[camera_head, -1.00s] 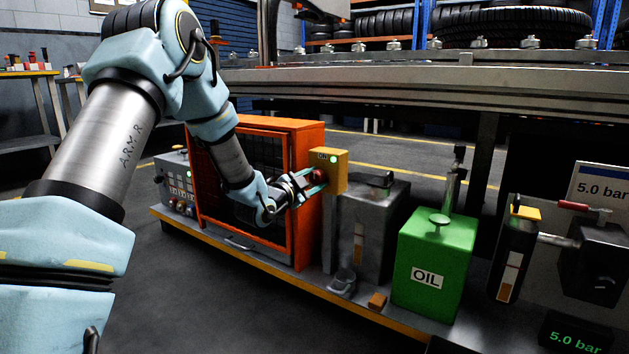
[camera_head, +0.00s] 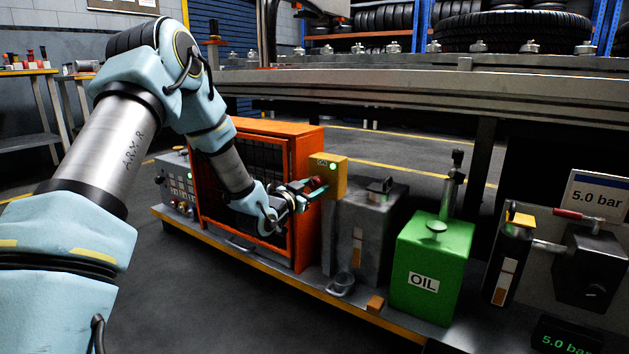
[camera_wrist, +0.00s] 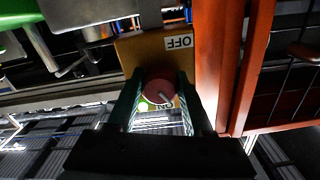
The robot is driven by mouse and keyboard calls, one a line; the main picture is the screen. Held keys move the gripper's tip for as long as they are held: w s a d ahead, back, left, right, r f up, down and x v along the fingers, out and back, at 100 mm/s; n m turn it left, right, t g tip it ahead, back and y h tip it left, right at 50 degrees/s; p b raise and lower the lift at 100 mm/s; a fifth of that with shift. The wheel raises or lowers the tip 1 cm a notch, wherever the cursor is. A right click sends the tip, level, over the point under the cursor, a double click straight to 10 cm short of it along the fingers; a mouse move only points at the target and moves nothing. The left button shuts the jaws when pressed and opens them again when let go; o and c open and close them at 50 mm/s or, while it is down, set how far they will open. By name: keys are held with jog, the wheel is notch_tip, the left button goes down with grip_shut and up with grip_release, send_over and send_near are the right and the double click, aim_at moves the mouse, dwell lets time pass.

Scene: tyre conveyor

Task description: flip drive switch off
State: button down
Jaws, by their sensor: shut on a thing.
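The drive switch is a yellow box (camera_head: 334,180) with a red round knob (camera_head: 317,182) on its left face and a lit green lamp. In the wrist view the box (camera_wrist: 130,52) appears upside down, with an OFF label above the knob and an ON label below it. A pale mark on the knob (camera_wrist: 160,86) points down and right, toward the ON side. My gripper (camera_head: 309,187) is shut on the knob. In the wrist view its fingers stand on either side of it.
An orange cage (camera_head: 303,205) stands just left of the switch. A grey tank (camera_head: 365,230) stands to its right, then a green OIL can (camera_head: 433,265). A grey control panel (camera_head: 176,185) is at the left. The floor in front is clear.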

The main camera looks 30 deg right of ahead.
jog(key=n+p, duration=0.4)
jog(key=n, duration=0.2)
jog(key=shift+s+r, duration=0.1)
jog(key=shift+s, duration=0.05)
jog(key=n+p, duration=0.3)
jog(key=n, duration=0.2)
jog(key=shift+s+d+n, duration=0.1)
jog(key=shift+n, duration=0.3)
jog(key=shift+c, duration=1.5)
grip_release()
jog(key=p+v, duration=0.2)
jog(key=v, duration=0.8)
jog(key=shift+s+a+p, duration=0.15)
jog(key=shift+a+p, duration=0.25)
